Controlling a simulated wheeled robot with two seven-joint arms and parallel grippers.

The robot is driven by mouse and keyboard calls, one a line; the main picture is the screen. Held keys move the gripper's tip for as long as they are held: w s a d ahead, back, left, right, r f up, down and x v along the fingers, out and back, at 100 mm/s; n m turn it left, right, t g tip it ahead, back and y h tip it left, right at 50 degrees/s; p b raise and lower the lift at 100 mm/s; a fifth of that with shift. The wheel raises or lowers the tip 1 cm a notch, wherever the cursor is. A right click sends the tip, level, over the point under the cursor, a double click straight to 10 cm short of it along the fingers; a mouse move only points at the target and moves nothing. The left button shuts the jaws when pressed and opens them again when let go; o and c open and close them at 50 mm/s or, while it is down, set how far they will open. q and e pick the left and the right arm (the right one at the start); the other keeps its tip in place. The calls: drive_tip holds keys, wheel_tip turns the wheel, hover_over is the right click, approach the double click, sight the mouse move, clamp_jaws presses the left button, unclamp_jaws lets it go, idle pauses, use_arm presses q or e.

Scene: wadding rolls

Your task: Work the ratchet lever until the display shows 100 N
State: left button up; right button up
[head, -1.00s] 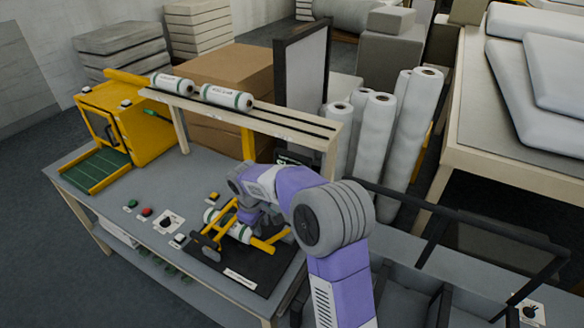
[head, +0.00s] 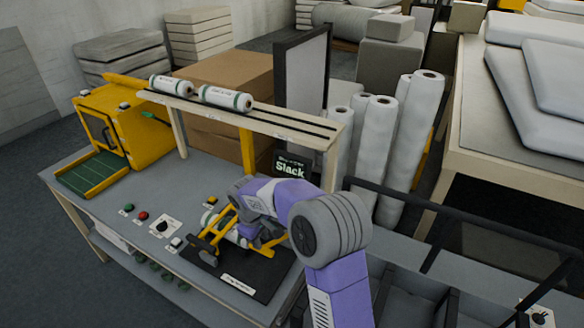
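The display (head: 290,167) is a small dark panel behind the fixture, and its large line reads "Slack"; the smaller line above is too small to read. The yellow fixture (head: 226,217) stands on a black mat (head: 262,272) on the workbench. A dark grey bar or handle (head: 203,246) shows at its front left; I cannot tell whether this is the ratchet lever. A white roll (head: 233,238) lies in the fixture. My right gripper (head: 238,212) is at the fixture, largely hidden behind my own arm, so its fingers cannot be made out. My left gripper is not in view.
Green (head: 129,207) and red (head: 143,215) buttons and a dial (head: 162,227) sit left of the mat. A raised wooden shelf (head: 270,119) with two wrapped rolls spans the bench behind. A yellow machine (head: 150,140) stands at the left end. Tall white rolls (head: 376,140) stand behind.

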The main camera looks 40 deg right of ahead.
drive_tip(key=shift+f+b, duration=0.85)
drive_tip(key=shift+f, duration=0.4)
drive_tip(key=s+a+f+b, duration=0.1)
drive_tip(key=a+f+b, duration=0.2)
drive_tip(key=f+b, duration=0.3)
drive_tip(key=shift+s+a+f, duration=0.15)
drive_tip(key=shift+s+f, duration=0.05)
drive_tip(key=shift+f, duration=0.75)
drive_tip(key=d+r+p, duration=0.1)
drive_tip(key=r+p, duration=0.2)
drive_tip(key=w+r+p, duration=0.1)
drive_tip(key=r+p, duration=0.2)
drive_tip(key=d+r+p, duration=0.1)
drive_tip(key=r+p, duration=0.1)
drive_tip(key=r, duration=0.2)
drive_tip(key=shift+w+d+p, duration=0.15)
drive_tip(key=shift+d+p, duration=0.2)
drive_tip(key=shift+p, duration=0.05)
drive_tip(key=shift+d+r, duration=0.2)
drive_tip(key=shift+r, duration=0.05)
